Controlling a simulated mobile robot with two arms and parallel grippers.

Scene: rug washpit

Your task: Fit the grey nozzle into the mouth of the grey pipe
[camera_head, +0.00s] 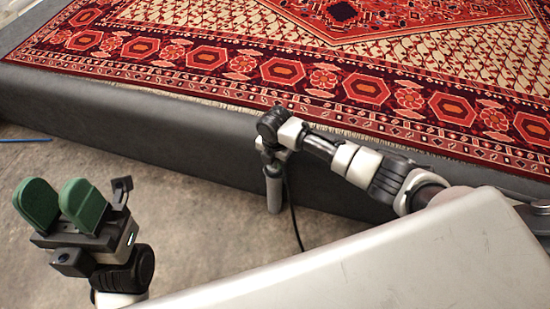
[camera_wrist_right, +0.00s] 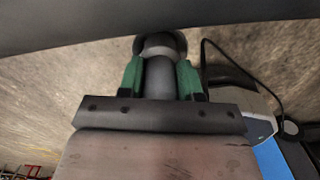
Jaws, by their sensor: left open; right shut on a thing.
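My right gripper (camera_wrist_right: 160,68) is shut on a grey round piece, which looks like the grey nozzle (camera_wrist_right: 160,80), held between its green fingers. Beyond the fingertips in the right wrist view is a lighter grey band and a wider dark round edge. In the head view a grey upright cylinder, which looks like the grey pipe (camera_head: 273,193), stands right below my right wrist, in front of the dark platform wall. The contact between nozzle and pipe mouth is hidden, so I cannot tell whether they are joined. My left gripper (camera_head: 60,203) is open and empty, far to the left.
A red patterned rug (camera_head: 285,70) lies on a raised dark grey platform (camera_head: 130,120). A thin black cable (camera_head: 293,215) hangs beside the cylinder. A pale flat panel (camera_head: 370,260) covers the lower right. A blue stick (camera_head: 25,140) lies at the left. The floor between my grippers is clear.

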